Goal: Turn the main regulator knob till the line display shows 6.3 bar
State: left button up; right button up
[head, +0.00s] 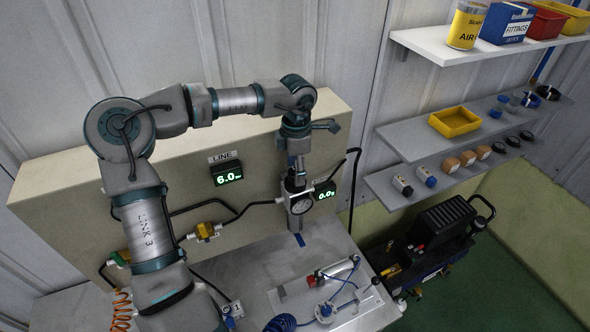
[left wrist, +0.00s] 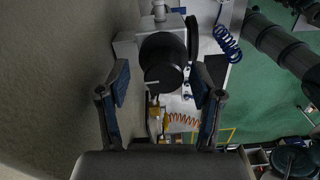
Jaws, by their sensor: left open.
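The line display (head: 227,173), under a LINE label on the beige panel, reads 6.0 in green. The regulator (head: 299,205) with its round gauge stands in front of the panel. Its black knob (left wrist: 163,75) shows in the left wrist view, with a short pale mark on its top. My left gripper (head: 295,172) is above the regulator, pointing down. In the left wrist view my left gripper (left wrist: 160,84) is open, its two fingers on either side of the knob with gaps visible. Whether the fingers reach down to the knob's height is unclear. My right gripper is not in view.
A second display (head: 325,194) right of the regulator reads about 0.0, its last digit unclear. Black pipes and a yellow fitting (head: 207,230) run left of the regulator. A cylinder fixture (head: 333,275) lies on the bench. Shelves (head: 445,140) with parts hang at right.

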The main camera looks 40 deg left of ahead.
pick_arm(q)
jog(key=shift+d+f, duration=0.35)
jog(key=shift+f, duration=0.1)
jog(key=shift+a, duration=0.25)
jog(key=c, duration=1.1)
jog(key=shift+d+m, duration=0.15)
jog(key=shift+m, duration=0.55)
jog(key=shift+c, duration=0.2)
jog(key=m, duration=0.3)
jog(key=shift+s, duration=0.1)
jog(key=o, duration=1.1)
jog(key=shift+o, duration=0.2)
jog(key=shift+a+f, duration=0.1)
jog(key=shift+a, duration=0.1)
